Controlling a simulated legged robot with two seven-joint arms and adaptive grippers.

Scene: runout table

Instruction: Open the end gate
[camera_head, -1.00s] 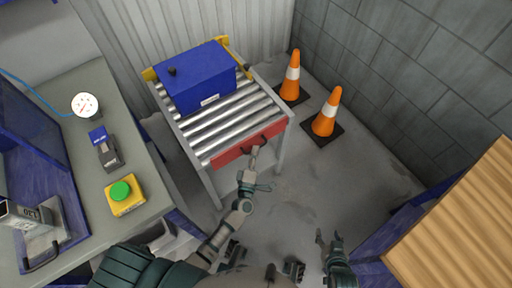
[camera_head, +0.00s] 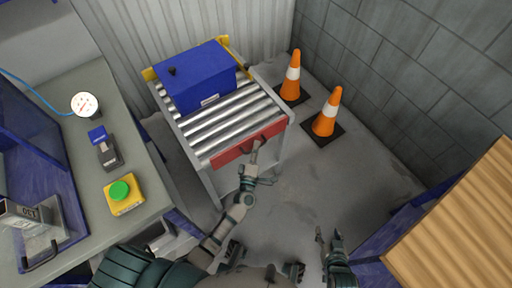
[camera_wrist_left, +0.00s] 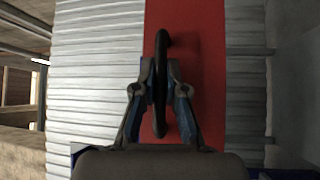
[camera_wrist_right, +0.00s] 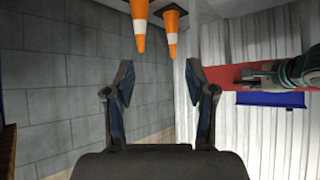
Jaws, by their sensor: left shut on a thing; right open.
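The end gate (camera_head: 232,152) is a red plate across the near end of the roller table (camera_head: 176,124). It also fills the middle of the left wrist view (camera_wrist_left: 200,70). A dark handle (camera_wrist_left: 161,60) stands on its face. My left gripper (camera_head: 257,146) is shut on the handle, with one finger on each side of it in the left wrist view. The gate stands upright against the roller ends. My right gripper (camera_head: 328,236) is open and empty, low to the right of the table. Its spread fingers show in the right wrist view (camera_wrist_right: 160,85).
A blue box (camera_head: 200,85) sits on the rollers at the far end. Two orange cones (camera_head: 326,115) stand on the floor right of the table. A grey bench (camera_head: 85,170) with a green button box (camera_head: 124,196) is at left; a wooden top (camera_head: 455,225) is at right.

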